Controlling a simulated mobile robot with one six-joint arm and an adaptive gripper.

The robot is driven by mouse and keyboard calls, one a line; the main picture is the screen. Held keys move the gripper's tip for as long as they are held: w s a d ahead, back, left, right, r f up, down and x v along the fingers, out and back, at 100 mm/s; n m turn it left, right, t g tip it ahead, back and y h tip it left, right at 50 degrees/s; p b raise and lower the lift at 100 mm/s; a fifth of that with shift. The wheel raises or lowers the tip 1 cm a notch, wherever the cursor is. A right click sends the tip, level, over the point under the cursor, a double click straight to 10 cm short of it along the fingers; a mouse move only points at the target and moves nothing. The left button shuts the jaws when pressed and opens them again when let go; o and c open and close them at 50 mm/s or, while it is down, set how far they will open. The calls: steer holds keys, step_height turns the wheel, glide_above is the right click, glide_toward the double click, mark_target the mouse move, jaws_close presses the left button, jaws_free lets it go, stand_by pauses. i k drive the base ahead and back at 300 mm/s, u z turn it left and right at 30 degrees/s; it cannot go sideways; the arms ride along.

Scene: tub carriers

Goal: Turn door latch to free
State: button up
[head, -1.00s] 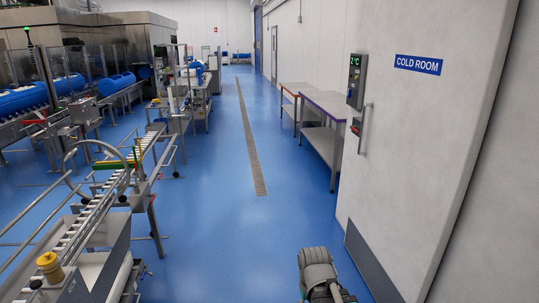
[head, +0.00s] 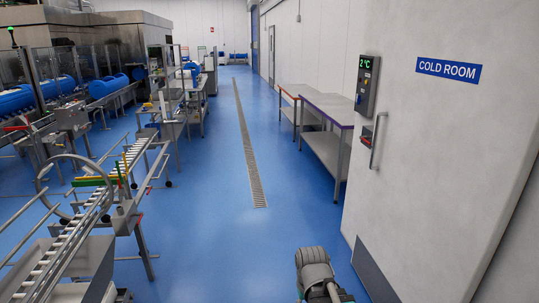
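The cold room door (head: 440,150) is a large pale panel on the right, and it looks closed. Its latch is a vertical metal bar handle (head: 378,140) with a small red part (head: 367,137) on a dark mount at its left. The exact setting of the latch is too small to tell. Part of my arm shows at the bottom edge, below and left of the latch and well apart from it. My gripper is not in view.
A display panel (head: 368,85) reading 2°C sits above the latch. Metal tables (head: 325,135) stand along the wall beyond the door. A roller conveyor (head: 70,240) stands at the left. The blue floor (head: 215,235) between is clear.

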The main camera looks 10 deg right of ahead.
mark_target(362, 137)
steer(key=z, duration=0.05)
steer(key=i, duration=1.3)
steer(key=z, duration=0.9)
steer(key=k, duration=0.7)
steer(key=u, duration=0.1)
steer(key=i, duration=0.2)
steer(key=u, duration=0.1)
